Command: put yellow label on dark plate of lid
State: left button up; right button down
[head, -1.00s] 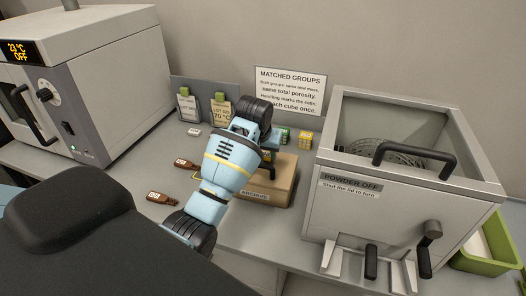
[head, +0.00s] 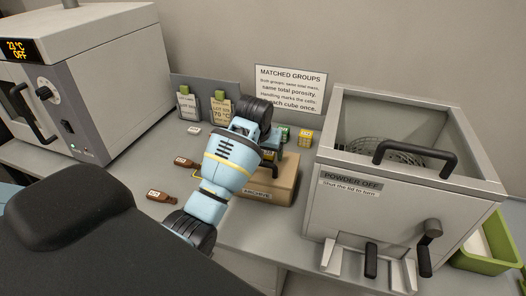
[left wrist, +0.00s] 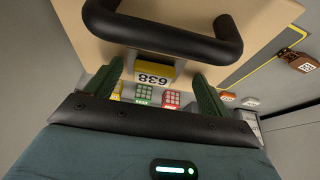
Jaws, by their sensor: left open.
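The tan box marked ARCHIVE (head: 285,186) stands on the bench, partly covered by my left arm in the head view. In the left wrist view, its tan top (left wrist: 190,12) with a black bar handle (left wrist: 165,38) fills the upper part. A yellow label with a white 638 patch (left wrist: 153,72) shows just beyond the handle, between the fingers in the picture. My left gripper (left wrist: 160,88) is open, with its green fingers apart on either side of the label. Contact cannot be told. A dark plate is not clearly visible. My right gripper is not in view.
Green (head: 283,134) and yellow (head: 304,137) small blocks stand behind the box. Brown tagged pieces (head: 162,196) lie left of it. A large grey machine (head: 350,215) with a black handle is close on the right. An oven (head: 95,75) stands at the left.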

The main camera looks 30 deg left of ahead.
pick_arm(q)
jog(key=shift+o, duration=0.7)
jog(key=shift+r, duration=0.1)
jog(key=shift+r, duration=0.15)
jog(key=shift+v, duration=2.35)
